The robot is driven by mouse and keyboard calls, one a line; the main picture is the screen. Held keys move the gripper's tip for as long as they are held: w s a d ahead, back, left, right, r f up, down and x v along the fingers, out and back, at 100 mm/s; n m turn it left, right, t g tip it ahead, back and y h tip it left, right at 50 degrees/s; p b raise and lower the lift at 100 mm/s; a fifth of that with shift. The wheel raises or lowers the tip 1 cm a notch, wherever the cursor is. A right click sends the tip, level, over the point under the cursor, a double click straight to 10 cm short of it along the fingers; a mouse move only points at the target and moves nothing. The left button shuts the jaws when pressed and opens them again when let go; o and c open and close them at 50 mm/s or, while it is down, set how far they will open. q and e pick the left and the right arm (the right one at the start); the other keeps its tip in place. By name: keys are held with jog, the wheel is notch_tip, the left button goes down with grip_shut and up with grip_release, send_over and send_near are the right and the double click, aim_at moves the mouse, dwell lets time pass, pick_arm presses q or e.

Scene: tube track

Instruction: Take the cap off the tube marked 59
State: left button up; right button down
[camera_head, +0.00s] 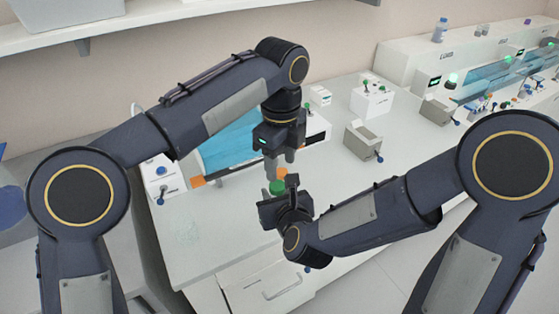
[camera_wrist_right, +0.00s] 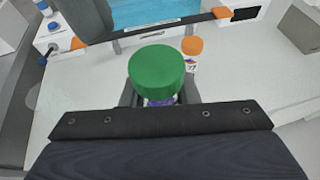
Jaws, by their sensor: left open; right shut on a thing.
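A tube with a green cap (camera_head: 277,187) is held upright in my right gripper (camera_head: 284,195). In the right wrist view the green cap (camera_wrist_right: 157,72) stands above the fingers, with a bit of purple tube (camera_wrist_right: 160,102) between them. Its number is hidden. My left gripper (camera_head: 279,168) is open and points down just above the green cap. I cannot tell whether its fingertips touch the cap. The right gripper is shut on the tube below the cap.
An orange-capped tube (camera_wrist_right: 192,47) with a small label stands behind. A blue-topped device (camera_head: 230,145) lies behind the grippers. The front counter (camera_head: 200,235) is clear.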

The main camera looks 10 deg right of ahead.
aim_at(278, 185)
pick_arm(q)
jog(key=m, duration=0.1)
jog(key=r+m, duration=0.1)
jog(key=m, duration=0.1)
jog(key=shift+s+a+r, duration=0.1)
jog(key=shift+r, duration=0.2)
jog(key=shift+a+r+m, duration=0.2)
jog(key=shift+r+m, duration=0.05)
jog(key=shift+m, duration=0.75)
notch_tip(278, 185, down, 8)
jog(key=shift+s+r, duration=0.1)
jog(key=shift+r, duration=0.05)
jog(key=c, duration=1)
jog(key=n, duration=0.3)
